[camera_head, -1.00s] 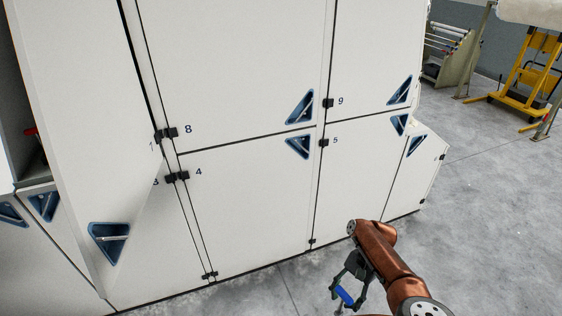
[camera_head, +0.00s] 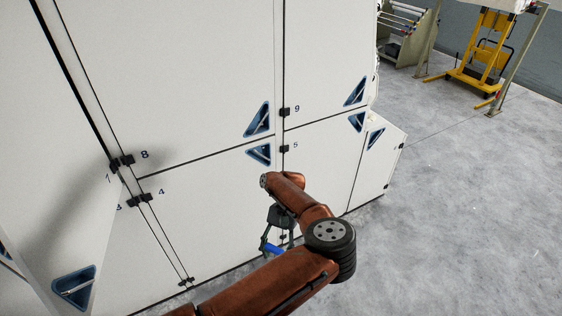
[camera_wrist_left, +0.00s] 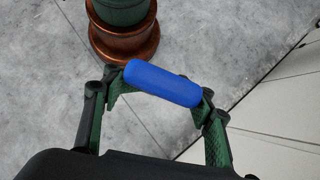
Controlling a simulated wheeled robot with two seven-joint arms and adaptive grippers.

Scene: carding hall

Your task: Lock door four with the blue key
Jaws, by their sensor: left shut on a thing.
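Door four (camera_head: 205,215) is a white lower cabinet door with a "4" by its left hinge. It looks closed, flush with its neighbours. Its blue triangular handle recess (camera_head: 259,153) is at its upper right corner. My left gripper (camera_head: 277,246) is shut on the blue key (camera_head: 273,250), in front of the lower right part of the door. In the left wrist view the key's rounded blue handle (camera_wrist_left: 162,83) lies between the two fingers; the rest of the key is hidden. My right gripper is not in view.
Another white door (camera_head: 45,215) stands swung out at the left, with a blue handle recess (camera_head: 75,287). Doors eight and nine are above and door five to the right. Grey floor (camera_head: 460,210) is clear at right; a yellow lifter (camera_head: 485,60) stands far back.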

